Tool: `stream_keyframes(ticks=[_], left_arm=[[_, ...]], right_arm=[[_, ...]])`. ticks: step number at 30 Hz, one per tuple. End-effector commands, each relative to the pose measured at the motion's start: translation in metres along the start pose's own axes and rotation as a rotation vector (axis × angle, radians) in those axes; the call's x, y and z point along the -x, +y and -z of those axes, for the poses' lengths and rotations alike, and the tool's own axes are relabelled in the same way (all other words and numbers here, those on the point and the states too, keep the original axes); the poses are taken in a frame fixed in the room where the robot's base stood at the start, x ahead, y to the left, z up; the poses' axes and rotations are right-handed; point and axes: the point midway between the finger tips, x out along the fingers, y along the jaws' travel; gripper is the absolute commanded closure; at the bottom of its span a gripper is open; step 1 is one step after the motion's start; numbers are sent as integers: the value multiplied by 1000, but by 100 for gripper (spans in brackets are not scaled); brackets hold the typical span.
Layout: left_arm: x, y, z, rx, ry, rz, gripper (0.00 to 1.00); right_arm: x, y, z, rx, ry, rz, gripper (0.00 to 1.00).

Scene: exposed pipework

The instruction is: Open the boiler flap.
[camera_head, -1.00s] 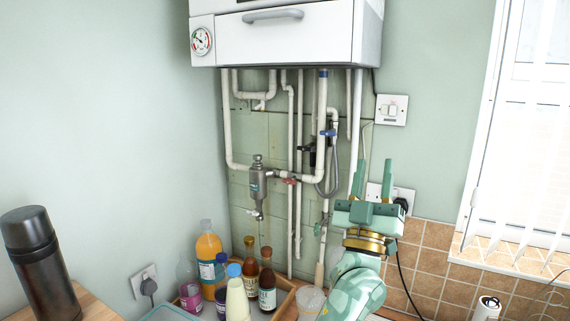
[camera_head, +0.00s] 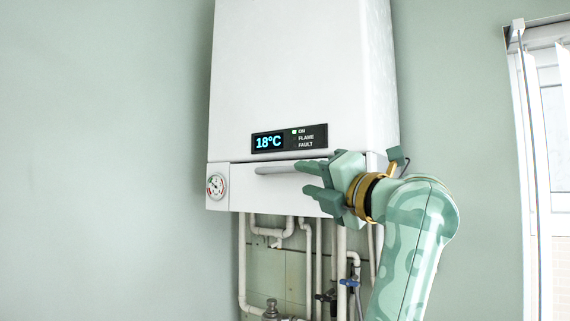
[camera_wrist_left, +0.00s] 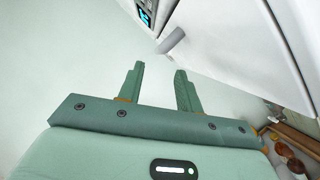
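The boiler flap (camera_head: 262,198) is the white front panel low on the boiler, and it looks closed. Its grey bar handle (camera_head: 277,170) runs across its upper part. My left gripper (camera_head: 303,178) is open, in front of the flap's right part. Its upper finger overlaps the handle's right end in the head view. In the left wrist view the handle (camera_wrist_left: 171,41) lies beyond the fingertips of my gripper (camera_wrist_left: 159,70), with nothing between the fingers. My gripper hides the flap's right part. My right gripper is not in view.
The white boiler body (camera_head: 300,70) rises above the flap, with a display (camera_head: 289,139) reading 18°C. A round gauge (camera_head: 216,186) is left of the flap. Pipes (camera_head: 243,265) hang below. A window (camera_head: 550,150) is at the right; the wall at left is bare.

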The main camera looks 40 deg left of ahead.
Motion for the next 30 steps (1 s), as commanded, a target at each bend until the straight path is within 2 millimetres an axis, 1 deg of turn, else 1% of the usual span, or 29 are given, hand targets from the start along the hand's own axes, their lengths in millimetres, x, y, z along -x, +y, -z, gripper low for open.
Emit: stream_keyframes(ticks=[1, 3, 6, 9, 12, 15, 22, 23, 24, 26, 27, 30], left_arm=[[-15, 4, -1, -1, 4, -5, 65], [-31, 4, -1, -1, 4, -5, 65], [-51, 3, -1, -3, 3, -4, 65], [-66, 2, -1, -2, 1, -2, 65], [-74, 1, -1, -1, 1, -1, 65], [-78, 0, 0, -1, 1, -1, 65], [-79, -1, 0, 0, 0, -1, 65], [-79, -1, 0, 0, 0, -1, 68], [-79, -1, 0, 0, 0, -1, 79], [-79, -1, 0, 0, 0, -1, 95], [-79, -1, 0, 0, 0, 0, 100], [-79, -1, 0, 0, 0, 0, 100]], right_arm=[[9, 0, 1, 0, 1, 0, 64], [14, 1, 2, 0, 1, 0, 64], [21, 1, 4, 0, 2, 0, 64], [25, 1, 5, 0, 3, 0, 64], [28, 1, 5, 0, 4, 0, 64], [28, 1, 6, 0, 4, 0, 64], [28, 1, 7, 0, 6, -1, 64], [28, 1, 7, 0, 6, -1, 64], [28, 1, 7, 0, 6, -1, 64], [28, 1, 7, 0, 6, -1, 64], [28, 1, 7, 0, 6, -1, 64], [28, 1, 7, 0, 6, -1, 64]])
